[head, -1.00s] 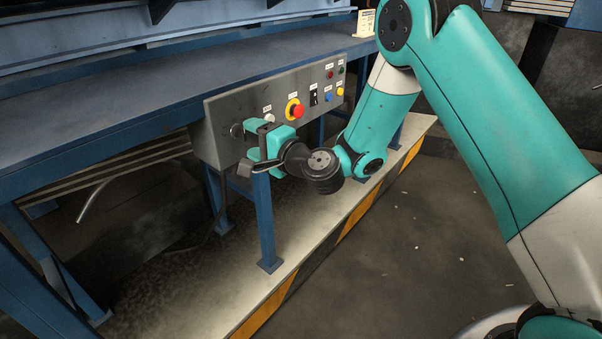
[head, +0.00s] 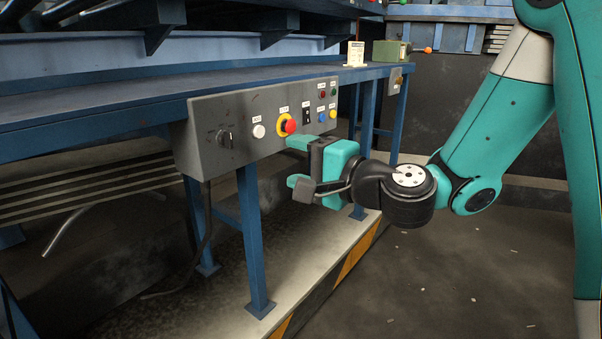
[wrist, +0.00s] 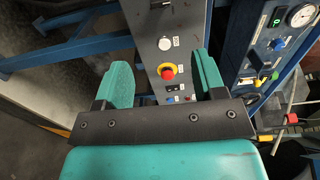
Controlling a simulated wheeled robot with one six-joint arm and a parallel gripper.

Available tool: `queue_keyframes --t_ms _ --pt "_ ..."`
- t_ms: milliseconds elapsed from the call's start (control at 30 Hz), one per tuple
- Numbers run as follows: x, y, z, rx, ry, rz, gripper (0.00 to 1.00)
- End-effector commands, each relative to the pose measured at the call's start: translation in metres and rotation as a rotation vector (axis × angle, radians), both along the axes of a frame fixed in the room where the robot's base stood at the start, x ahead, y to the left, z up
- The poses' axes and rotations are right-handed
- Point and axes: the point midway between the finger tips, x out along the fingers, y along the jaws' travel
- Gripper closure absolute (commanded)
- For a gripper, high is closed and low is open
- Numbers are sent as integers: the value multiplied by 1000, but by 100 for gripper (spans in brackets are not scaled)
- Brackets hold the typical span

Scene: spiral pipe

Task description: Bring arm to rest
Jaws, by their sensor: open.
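My gripper (head: 294,163) is open and empty in the head view, in front of the grey control panel (head: 205,150) and apart from it as far as I can see. Its two teal fingers point toward the panel. My teal arm comes in from the right side of the head view. In the wrist view my gripper (wrist: 162,80) shows both fingers spread wide. Between them, beyond the fingertips, the panel's red emergency button (wrist: 168,71) on a yellow ring shows. The same red button (head: 290,126) is in the head view, just above my gripper.
The panel hangs on a blue workbench (head: 110,98) with blue legs. A bent pipe (head: 70,230) lies below. Open floor (head: 470,270) is at the lower right.

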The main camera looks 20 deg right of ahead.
Motion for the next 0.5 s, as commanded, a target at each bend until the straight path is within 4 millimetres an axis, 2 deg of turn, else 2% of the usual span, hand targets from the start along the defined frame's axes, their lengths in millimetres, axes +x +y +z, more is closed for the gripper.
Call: queue_keyframes --t_ms 400,500 --pt "-1 1 1 -1 0 3 36" --pt "-8 11 2 -46 -11 54 36"
